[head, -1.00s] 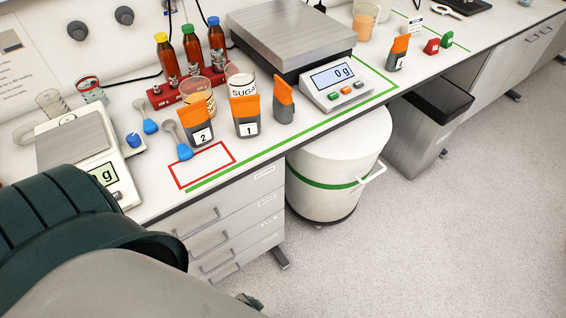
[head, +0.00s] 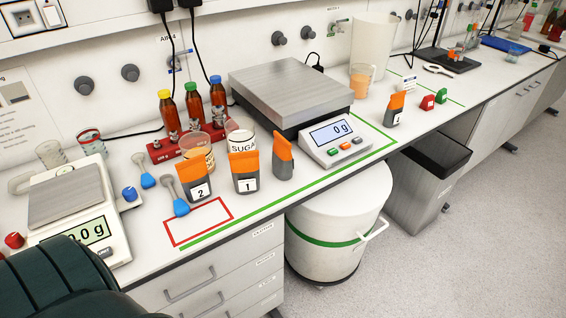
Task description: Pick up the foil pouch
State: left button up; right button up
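Several orange-topped grey packets stand upright on the bench in the head view, and they look like pouches. One is labelled 2 (head: 195,182), one is labelled 1 (head: 244,172), and one with no label showing (head: 283,158) is beside them. Another packet (head: 394,109) stands apart, right of the large scale. I cannot tell which one is the foil pouch. Neither of my grippers shows. Only a dark green part of my arm is in view at the lower left, well short of the packets.
A small scale (head: 105,254) stands at the left, a large scale (head: 290,92) behind the packets. Brown bottles in a red rack (head: 160,151), a sugar beaker (head: 241,137) and blue-handled spoons (head: 180,207) crowd nearby.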

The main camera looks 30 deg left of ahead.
aim_at(282, 160)
jog(key=i+l, duration=0.55)
jog(key=i+u, duration=0.1)
jog(key=u, duration=1.55)
